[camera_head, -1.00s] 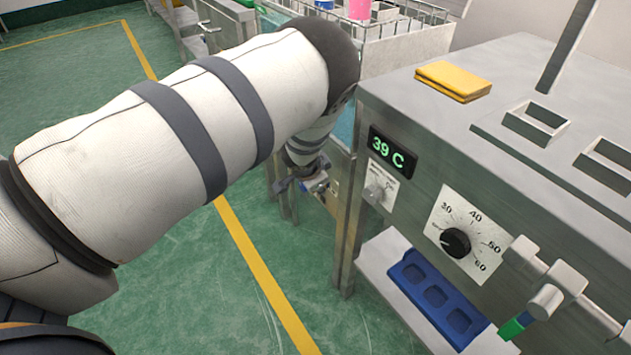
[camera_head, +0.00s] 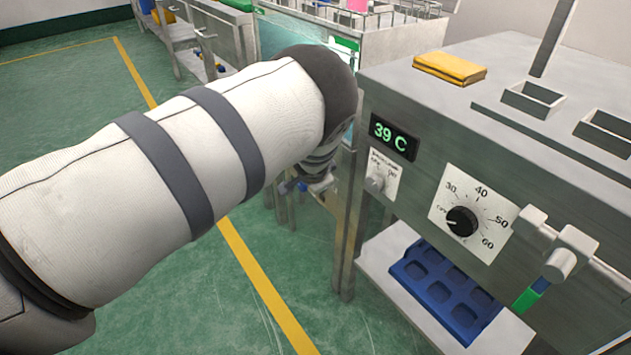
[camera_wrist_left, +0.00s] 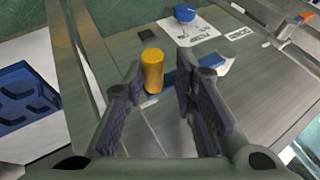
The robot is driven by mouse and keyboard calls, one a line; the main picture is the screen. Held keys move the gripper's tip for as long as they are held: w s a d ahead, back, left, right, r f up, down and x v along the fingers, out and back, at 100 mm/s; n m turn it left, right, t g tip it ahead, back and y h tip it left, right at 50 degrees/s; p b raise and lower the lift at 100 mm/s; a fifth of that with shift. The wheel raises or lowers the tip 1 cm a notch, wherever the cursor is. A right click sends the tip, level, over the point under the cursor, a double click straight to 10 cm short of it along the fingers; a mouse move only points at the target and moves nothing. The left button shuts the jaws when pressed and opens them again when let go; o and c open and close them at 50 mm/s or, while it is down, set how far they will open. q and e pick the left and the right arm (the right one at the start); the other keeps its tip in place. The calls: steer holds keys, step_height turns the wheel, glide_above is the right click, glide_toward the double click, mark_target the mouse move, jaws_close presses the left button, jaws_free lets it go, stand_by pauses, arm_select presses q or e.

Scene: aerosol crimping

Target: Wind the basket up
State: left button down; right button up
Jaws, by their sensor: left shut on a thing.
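A crank with a yellow-orange cylindrical grip (camera_wrist_left: 152,70) and a blue arm (camera_wrist_left: 188,78) shows in the left wrist view, against a grey metal panel. My left gripper (camera_wrist_left: 160,80) has its two dark fingers on either side of the grip. In the head view my left gripper (camera_head: 316,182) is small and partly hidden under my forearm, low beside the metal bench. My right gripper is not in view.
The steel machine (camera_head: 570,190) with a 39 C display (camera_head: 393,137) and a dial (camera_head: 462,220) stands at right. A blue tray (camera_head: 445,290) lies on its low shelf (camera_head: 385,265). A yellow pad (camera_head: 449,68) lies on top. Green floor (camera_head: 180,310) is open at left.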

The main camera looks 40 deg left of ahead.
arm_select(q)
steer(key=shift+s+d+f, duration=0.1)
steer(key=shift+s+f, duration=0.25)
steer(key=shift+f, duration=0.4)
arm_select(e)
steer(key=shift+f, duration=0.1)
arm_select(q)
steer(key=c, duration=1.6)
jaws_free()
steer(key=shift+w+f, duration=0.1)
steer(key=shift+o, duration=0.3)
steer(key=shift+w+a+f, duration=0.2)
steer(key=shift+w+f, duration=0.15)
steer(key=shift+f, duration=0.1)
steer(key=shift+s+d+r, duration=0.1)
steer(key=shift+s+r, duration=0.05)
steer(key=shift+s, duration=0.05)
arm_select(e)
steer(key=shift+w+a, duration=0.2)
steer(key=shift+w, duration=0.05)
arm_select(q)
steer(key=shift+s+d+r, duration=0.15)
steer(key=shift+r, duration=0.1)
steer(key=v, duration=0.7)
steer(key=w+v, duration=0.1)
steer(key=v, duration=0.3)
steer(key=shift+s+r, duration=0.2)
steer(key=shift+r, duration=0.45)
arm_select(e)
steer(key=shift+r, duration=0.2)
